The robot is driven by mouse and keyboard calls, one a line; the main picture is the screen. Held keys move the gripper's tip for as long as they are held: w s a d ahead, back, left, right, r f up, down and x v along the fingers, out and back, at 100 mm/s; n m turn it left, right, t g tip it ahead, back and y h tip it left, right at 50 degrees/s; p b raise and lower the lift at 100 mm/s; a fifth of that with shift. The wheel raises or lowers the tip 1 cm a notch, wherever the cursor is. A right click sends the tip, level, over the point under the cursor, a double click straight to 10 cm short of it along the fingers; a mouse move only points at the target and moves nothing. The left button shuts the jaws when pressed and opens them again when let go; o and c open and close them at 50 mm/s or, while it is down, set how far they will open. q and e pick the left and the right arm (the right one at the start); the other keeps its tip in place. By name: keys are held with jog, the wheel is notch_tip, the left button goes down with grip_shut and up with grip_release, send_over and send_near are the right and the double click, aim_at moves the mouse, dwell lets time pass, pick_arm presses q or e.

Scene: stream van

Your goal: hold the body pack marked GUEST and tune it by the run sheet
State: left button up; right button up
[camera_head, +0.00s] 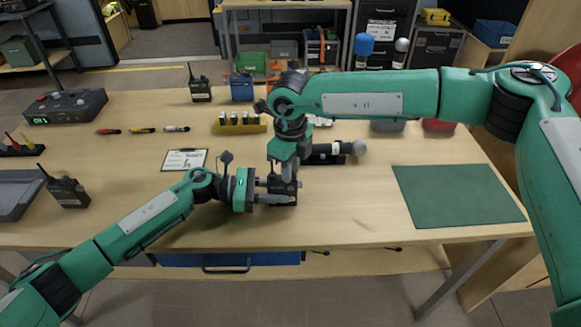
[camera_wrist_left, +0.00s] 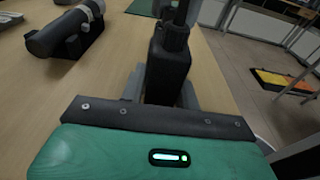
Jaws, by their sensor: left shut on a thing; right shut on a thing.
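My left gripper (camera_head: 280,190) is shut on a small black body pack (camera_head: 289,185) and holds it above the near part of the table. In the left wrist view the pack (camera_wrist_left: 168,75) stands upright between the fingers, its label not visible. My right gripper (camera_head: 286,170) comes down from above onto the top of the pack and is shut there, apparently on its top knob; the exact contact is hidden. The run sheet is probably the white sheet on a dark clipboard (camera_head: 185,160), lying left of the grippers; its writing is too small to read.
A handheld microphone (camera_head: 340,150) lies in a black rest behind the grippers. A green mat (camera_head: 457,195) lies right. Other black packs stand at the left (camera_head: 67,191) and back (camera_head: 200,88). A unit with a green display (camera_head: 68,106) stands back left. Table around the mat is clear.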

dwell(0.3)
jog(key=shift+n, duration=1.6)
jog(key=o, duration=0.6)
jog(key=shift+r, duration=3)
pick_arm(q)
jog(key=o, duration=1.2)
